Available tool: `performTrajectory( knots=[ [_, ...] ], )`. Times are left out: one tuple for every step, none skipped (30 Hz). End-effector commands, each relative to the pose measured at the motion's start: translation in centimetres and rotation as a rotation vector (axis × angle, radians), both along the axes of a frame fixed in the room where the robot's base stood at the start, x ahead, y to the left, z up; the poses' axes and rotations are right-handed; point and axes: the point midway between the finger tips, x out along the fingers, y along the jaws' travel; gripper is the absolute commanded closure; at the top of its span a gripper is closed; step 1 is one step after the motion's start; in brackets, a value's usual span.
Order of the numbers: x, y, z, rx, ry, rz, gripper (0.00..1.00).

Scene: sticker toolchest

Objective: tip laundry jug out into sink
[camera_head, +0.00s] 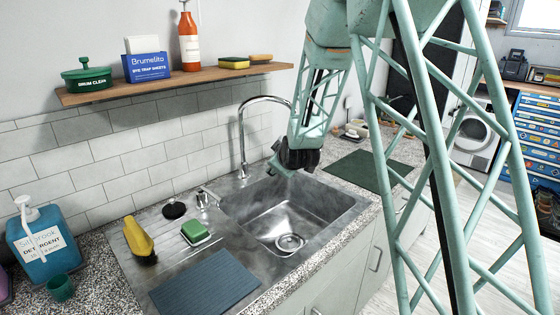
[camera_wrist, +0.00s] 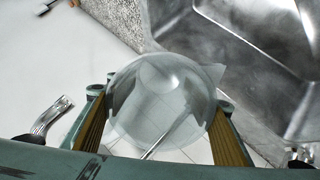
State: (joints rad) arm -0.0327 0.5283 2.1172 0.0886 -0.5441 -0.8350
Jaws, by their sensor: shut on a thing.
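My gripper (camera_wrist: 163,122) has its two yellow-padded fingers shut on a clear, rounded, see-through vessel, which I take to be the laundry jug (camera_wrist: 150,85). No contents can be made out through it. In the head view my gripper (camera_head: 281,166) is over the back right part of the steel sink (camera_head: 262,215), right of the tap; the jug cannot be made out there. The sink basin is empty apart from its round drain (camera_head: 290,242). The sink (camera_wrist: 240,35) also shows at upper right in the wrist view.
The curved tap (camera_head: 241,135) rises close to my gripper. A green sponge (camera_head: 195,231), a yellow-handled brush (camera_head: 139,240) and a blue mat (camera_head: 205,286) lie on the drainboard. A detergent bottle (camera_head: 42,245) and green cup (camera_head: 61,288) stand left. A shelf (camera_head: 170,82) hangs above.

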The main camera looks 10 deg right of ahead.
Motion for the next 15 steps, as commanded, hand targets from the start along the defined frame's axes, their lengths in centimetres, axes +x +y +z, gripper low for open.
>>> performTrajectory(
  knots=[
    [0.03,0.0,0.13,0.0,0.004,-0.001,0.7],
    [0.03,-0.01,0.12,0.0,0.006,0.0,0.7],
    [0.03,-0.01,0.11,0.0,0.01,0.0,0.7],
    [0.03,-0.01,0.08,0.0,0.014,0.0,0.7],
    [0.01,-0.01,0.06,0.0,0.017,0.0,0.7],
    [0.01,-0.01,0.04,0.0,0.023,0.0,0.7],
    [0.0,-0.01,0.01,0.001,0.027,0.0,0.7],
    [0.0,-0.01,-0.01,0.001,0.031,0.0,0.7],
    [0.0,-0.01,-0.02,0.0,0.036,-0.001,0.7],
    [-0.01,-0.01,-0.05,0.001,0.04,0.0,0.7],
    [-0.01,-0.01,-0.08,0.001,0.045,-0.001,0.7],
    [-0.03,-0.01,-0.14,0.001,0.051,0.0,0.7],
    [-0.06,-0.01,-0.2,0.001,0.056,-0.001,0.7],
    [-0.07,-0.01,-0.26,0.001,0.061,0.0,0.7],
    [-0.1,-0.01,-0.33,0.001,0.068,0.0,0.7]
  ],
)
